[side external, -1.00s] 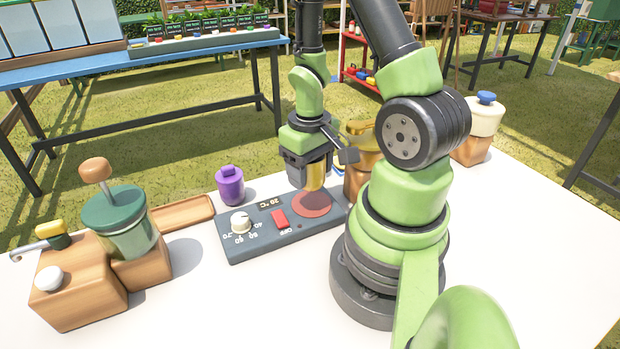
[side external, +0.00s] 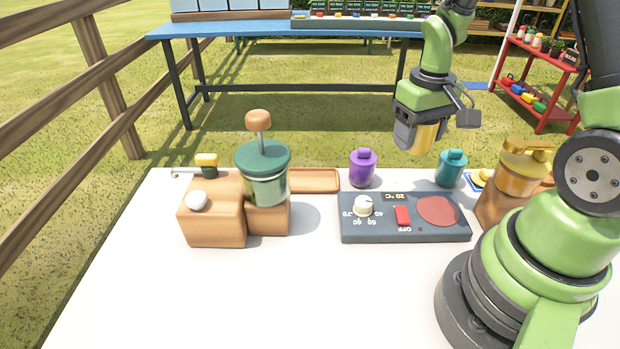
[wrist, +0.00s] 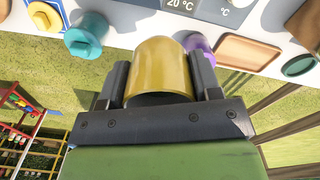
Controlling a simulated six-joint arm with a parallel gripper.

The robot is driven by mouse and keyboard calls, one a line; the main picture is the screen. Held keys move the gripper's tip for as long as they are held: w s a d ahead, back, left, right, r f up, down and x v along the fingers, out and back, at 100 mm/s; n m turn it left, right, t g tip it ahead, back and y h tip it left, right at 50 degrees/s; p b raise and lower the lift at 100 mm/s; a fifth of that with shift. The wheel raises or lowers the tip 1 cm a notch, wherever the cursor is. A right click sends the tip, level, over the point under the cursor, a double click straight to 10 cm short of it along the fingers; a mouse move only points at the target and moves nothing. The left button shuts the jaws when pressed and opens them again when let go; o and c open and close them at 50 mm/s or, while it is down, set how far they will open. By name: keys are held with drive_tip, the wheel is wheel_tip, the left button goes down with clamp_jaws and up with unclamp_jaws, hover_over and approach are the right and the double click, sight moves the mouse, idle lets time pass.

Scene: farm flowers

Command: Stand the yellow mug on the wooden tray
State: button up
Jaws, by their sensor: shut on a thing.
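The yellow mug (side external: 425,138) is held in my gripper (side external: 420,128), up in the air behind the hot plate, near the table's back edge. In the wrist view the mug (wrist: 160,66) sits between the two fingers of my gripper (wrist: 160,88), which are shut on it. The wooden tray (side external: 318,189) lies flat at the back of the white table, left of the mug, partly hidden by the green-lidded grinder. The tray also shows in the wrist view (wrist: 247,40), at upper right, and looks empty there.
A purple jar (side external: 362,169) stands between the tray and a teal jar (side external: 450,168). The hot plate (side external: 405,232) with its red disc is in front of them. The green-lidded grinder (side external: 263,170) rises in front of the tray's left part. The front table area is clear.

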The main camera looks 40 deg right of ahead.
drive_tip(key=shift+n, duration=0.7)
drive_tip(key=w+a, duration=0.1)
drive_tip(key=w, duration=0.2)
drive_tip(key=w+a, duration=0.1)
drive_tip(key=w, duration=0.2)
drive_tip(key=w+a+f, duration=0.1)
drive_tip(key=w, duration=0.3)
drive_tip(key=shift+a, duration=0.3)
drive_tip(key=n, duration=0.1)
hover_over(312, 180)
drive_tip(key=shift+t, duration=0.3)
wheel_tip(312, 180, down, 11)
drive_tip(key=shift+r, duration=0.15)
drive_tip(key=o, duration=1)
